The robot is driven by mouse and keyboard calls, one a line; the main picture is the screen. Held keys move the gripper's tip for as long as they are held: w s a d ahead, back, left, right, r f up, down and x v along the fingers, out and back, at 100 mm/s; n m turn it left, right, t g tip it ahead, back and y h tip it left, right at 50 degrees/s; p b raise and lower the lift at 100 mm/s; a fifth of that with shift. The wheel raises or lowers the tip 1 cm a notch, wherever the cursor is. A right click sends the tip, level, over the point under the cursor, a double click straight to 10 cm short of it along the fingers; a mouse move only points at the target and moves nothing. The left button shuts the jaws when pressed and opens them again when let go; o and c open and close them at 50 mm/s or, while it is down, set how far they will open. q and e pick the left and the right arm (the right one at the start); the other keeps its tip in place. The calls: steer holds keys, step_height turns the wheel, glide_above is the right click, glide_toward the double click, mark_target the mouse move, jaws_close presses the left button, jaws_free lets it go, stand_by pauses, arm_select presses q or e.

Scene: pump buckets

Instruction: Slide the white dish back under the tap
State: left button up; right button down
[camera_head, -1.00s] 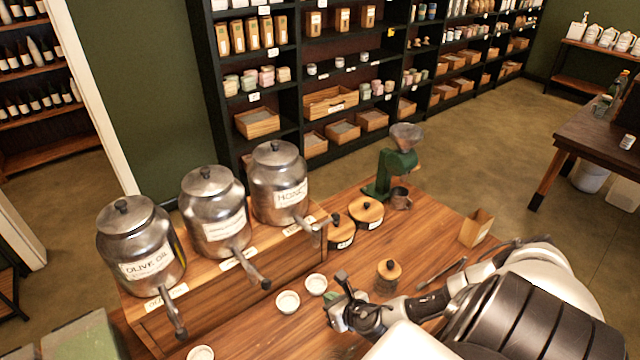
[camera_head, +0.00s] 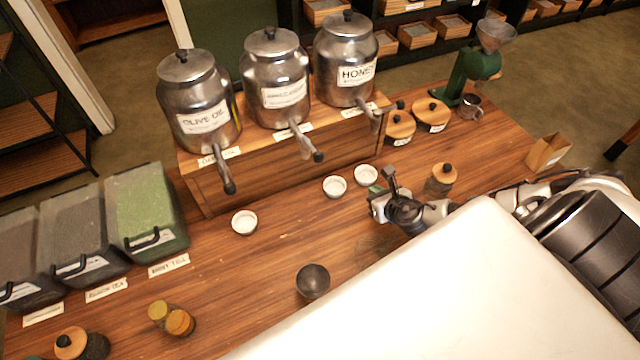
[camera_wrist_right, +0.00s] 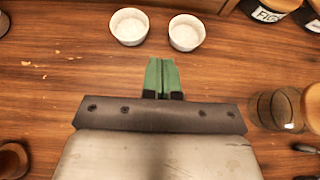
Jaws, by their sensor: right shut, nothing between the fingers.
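Three small white dishes stand on the wooden counter before the dispensers: a left dish (camera_head: 244,223), a middle dish (camera_head: 335,187) and a right dish (camera_head: 365,175). Taps stick out above the counter: the olive oil tap (camera_head: 226,174), the middle tap (camera_head: 304,145) and the honey tap (camera_head: 375,119). I cannot tell which dish is out of line with its tap. My right gripper (camera_head: 376,189) is shut and empty, just in front of the right dish. In the wrist view its green fingertips (camera_wrist_right: 162,76) point between two dishes (camera_wrist_right: 129,27) (camera_wrist_right: 186,32), apart from both. My left gripper is out of view.
A lidded glass jar (camera_head: 440,180) stands right of my right gripper. Wooden-lidded containers (camera_head: 432,114) and a green grinder (camera_head: 478,70) are behind it. A dark bowl (camera_head: 313,281) sits at the front. Tea bins (camera_head: 145,210) line the left. Counter between left and middle dishes is clear.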

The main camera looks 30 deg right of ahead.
mark_target(342, 180)
steer(key=f+b, duration=0.1)
steer(key=w+f+b, duration=0.1)
steer(key=f, duration=0.1)
steer(key=f+b, duration=0.1)
steer(key=b, duration=0.1)
steer(key=shift+w+f, duration=0.3)
steer(key=shift+w, duration=0.05)
steer(key=shift+w+d+f+b, duration=0.1)
steer(key=shift+w+f+b, duration=0.1)
steer(key=shift+b, duration=0.1)
steer(key=shift+b+x, duration=1.7)
steer(key=shift+x, duration=1.15)
steer(key=shift+w+r, duration=0.25)
steer(key=shift+w, duration=0.1)
steer(key=shift+w+d+p, duration=0.2)
steer(key=shift+w+p, duration=0.15)
steer(key=shift+w, duration=1.05)
steer(key=shift+w+a, duration=0.15)
steer(key=shift+a, duration=0.05)
steer(key=shift+w+a+p, duration=0.1)
steer(key=shift+a+p, duration=0.55)
steer(key=shift+a, duration=0.4)
steer(key=shift+w+a+p, duration=0.2)
steer(key=shift+a+p, duration=0.8)
steer(key=shift+a, duration=2.2)
